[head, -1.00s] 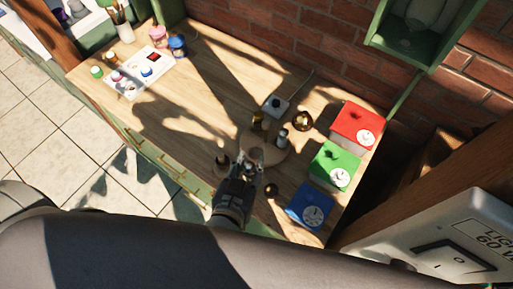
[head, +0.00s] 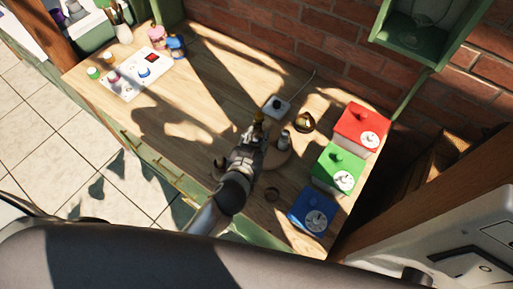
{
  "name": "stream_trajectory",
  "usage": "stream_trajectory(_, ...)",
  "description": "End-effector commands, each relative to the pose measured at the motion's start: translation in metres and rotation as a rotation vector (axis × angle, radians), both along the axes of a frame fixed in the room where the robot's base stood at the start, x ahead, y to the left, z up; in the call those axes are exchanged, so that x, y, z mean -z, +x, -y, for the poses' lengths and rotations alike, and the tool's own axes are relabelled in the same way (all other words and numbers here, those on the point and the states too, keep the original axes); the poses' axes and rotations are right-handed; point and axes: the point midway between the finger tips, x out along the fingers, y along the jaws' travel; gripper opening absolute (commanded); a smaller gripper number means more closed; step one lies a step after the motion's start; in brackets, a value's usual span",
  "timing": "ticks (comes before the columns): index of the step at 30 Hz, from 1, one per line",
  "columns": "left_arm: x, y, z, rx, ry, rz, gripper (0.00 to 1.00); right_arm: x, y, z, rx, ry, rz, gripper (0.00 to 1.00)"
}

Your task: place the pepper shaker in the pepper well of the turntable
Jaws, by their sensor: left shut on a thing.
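The round wooden turntable (head: 279,161) stands near the front right of the table. My left gripper (head: 256,133) is over its left side, seen from behind, and is shut on the pepper shaker, which the fingers and wrist mostly hide. I cannot tell whether the shaker touches the turntable. A silvery-topped shaker (head: 284,138) stands on the turntable to the right of the gripper. An amber bottle (head: 259,117) shows just beyond the fingertips. The pepper well is not clearly visible. My right gripper is not in view.
Red (head: 360,129), green (head: 338,168) and blue (head: 311,211) boxes with dials line the right side. A brass pot (head: 304,121) and a small switch box (head: 277,106) stand behind the turntable. A dark small object (head: 219,164) is left of my arm. The table's middle left is clear.

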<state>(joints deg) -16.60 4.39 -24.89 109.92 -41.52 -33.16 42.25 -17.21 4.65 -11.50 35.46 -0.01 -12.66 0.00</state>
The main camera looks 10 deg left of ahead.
Motion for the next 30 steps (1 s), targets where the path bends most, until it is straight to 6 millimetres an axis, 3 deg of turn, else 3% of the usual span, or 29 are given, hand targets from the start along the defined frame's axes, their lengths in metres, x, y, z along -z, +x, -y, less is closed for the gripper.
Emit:
stream_trajectory(5, 0.006, 0.006, 0.0, 0.001, 0.0, 0.002, 0.05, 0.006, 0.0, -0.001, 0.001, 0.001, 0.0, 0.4)
stream_trajectory(15, 0.043, 0.011, -0.001, 0.002, 0.0, 0.0, 0.05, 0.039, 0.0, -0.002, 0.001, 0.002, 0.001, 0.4)
stream_trajectory(28, 0.047, 0.011, -0.001, 0.001, -0.001, 0.0, 0.05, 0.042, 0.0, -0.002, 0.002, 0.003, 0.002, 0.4)
stream_trajectory(29, 0.046, 0.011, -0.001, 0.001, -0.001, -0.001, 0.34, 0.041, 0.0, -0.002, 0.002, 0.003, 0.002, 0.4)
stream_trajectory(30, 0.046, 0.011, -0.001, 0.001, 0.0, -0.001, 0.39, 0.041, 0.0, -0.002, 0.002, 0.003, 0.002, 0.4)
